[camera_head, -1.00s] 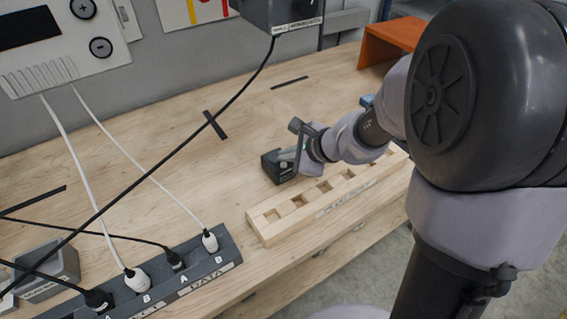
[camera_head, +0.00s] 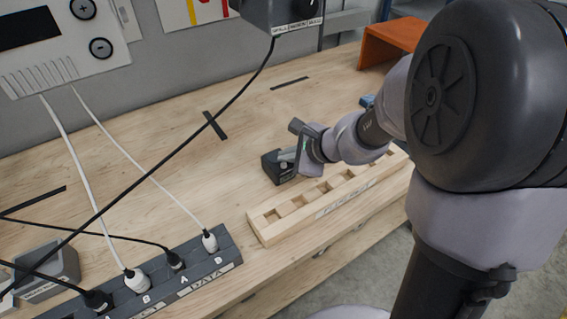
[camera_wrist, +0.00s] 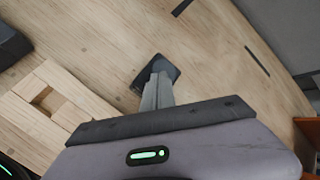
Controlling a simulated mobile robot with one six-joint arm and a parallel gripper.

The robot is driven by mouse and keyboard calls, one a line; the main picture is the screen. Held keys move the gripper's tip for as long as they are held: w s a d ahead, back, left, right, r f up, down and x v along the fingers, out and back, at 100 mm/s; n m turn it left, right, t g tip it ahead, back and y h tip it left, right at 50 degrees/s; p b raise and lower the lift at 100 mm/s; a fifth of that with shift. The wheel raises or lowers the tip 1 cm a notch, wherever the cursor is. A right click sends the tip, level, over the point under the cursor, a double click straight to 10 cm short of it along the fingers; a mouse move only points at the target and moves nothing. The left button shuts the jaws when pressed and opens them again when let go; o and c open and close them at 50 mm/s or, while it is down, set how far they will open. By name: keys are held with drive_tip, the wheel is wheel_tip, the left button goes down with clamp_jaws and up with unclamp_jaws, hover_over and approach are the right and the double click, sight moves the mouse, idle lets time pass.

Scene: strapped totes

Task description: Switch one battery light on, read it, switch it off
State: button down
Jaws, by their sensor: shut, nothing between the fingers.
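A small dark box, seemingly the battery (camera_head: 275,170), stands on the wooden bench behind the slotted wooden block. In the wrist view the dark box (camera_wrist: 146,81) lies just beyond my fingertips and is partly hidden by them. My gripper (camera_head: 285,156) is shut and empty, with its fingers pointing at the box. In the wrist view the closed fingers (camera_wrist: 160,72) overlap the box's top; I cannot tell whether they touch it. No lit battery light can be made out on the box.
The slotted wooden block (camera_head: 276,233) lies in front of the box. A dark socket strip (camera_head: 222,258) with plugged cables is at the lower left. A grey panel device (camera_head: 110,62) is at the upper left and an orange stand (camera_head: 392,36) at the back right. Bare bench lies left of the box.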

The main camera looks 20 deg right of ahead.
sight(286, 169)
idle(0.4)
drive_tip(key=shift+f+b, duration=0.5)
drive_tip(key=shift+b, duration=0.2)
drive_tip(key=shift+r, duration=0.2)
drive_tip(key=shift+r+p, duration=0.3)
drive_tip(key=shift+p, duration=0.1)
drive_tip(key=shift+r, duration=0.1)
wheel_tip(286, 169, up, 6)
drive_tip(key=p, duration=0.5)
